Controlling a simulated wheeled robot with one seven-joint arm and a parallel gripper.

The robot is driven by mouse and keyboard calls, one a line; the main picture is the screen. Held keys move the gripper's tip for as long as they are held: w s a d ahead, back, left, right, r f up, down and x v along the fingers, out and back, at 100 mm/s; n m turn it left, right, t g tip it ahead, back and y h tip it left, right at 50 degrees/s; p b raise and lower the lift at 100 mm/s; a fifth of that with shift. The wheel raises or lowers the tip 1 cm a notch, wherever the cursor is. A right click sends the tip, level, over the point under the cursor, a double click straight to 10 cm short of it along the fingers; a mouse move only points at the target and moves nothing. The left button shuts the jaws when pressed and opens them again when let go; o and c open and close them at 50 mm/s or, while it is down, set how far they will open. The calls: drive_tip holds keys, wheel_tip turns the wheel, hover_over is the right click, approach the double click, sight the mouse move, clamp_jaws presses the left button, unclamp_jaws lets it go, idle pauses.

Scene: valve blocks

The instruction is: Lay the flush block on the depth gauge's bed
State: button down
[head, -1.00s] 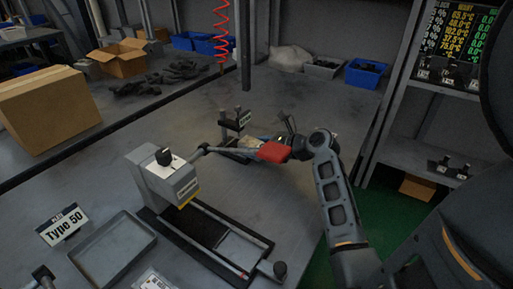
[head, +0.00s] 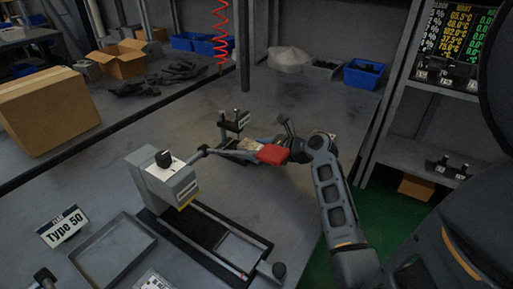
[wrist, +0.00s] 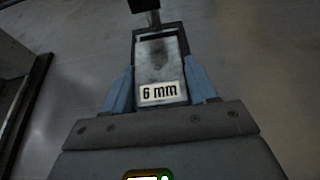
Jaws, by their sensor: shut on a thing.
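My gripper (head: 250,146) is at the end of the arm, beyond and right of the depth gauge, small in the head view. In the wrist view its two blue fingers (wrist: 159,72) are shut on a grey block (wrist: 158,68) labelled "6 mm", with a dark slot near its top. I cannot confirm that this is the flush block. The depth gauge (head: 165,180) is a grey housing with a black knob and a yellow lower edge. Its long black bed (head: 205,228) runs toward the lower right, with a paler plate (head: 238,250). I see no block on the bed.
Cardboard boxes (head: 55,108) and blue bins stand farther back.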

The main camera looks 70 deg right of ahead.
drive_tip(key=shift+c, duration=1.2)
unclamp_jaws()
drive_tip(key=shift+f, duration=0.1)
drive_tip(key=v, duration=0.7)
drive_tip(key=shift+s+a, duration=0.15)
drive_tip(key=shift+s, duration=0.2)
drive_tip(key=shift+r, duration=0.2)
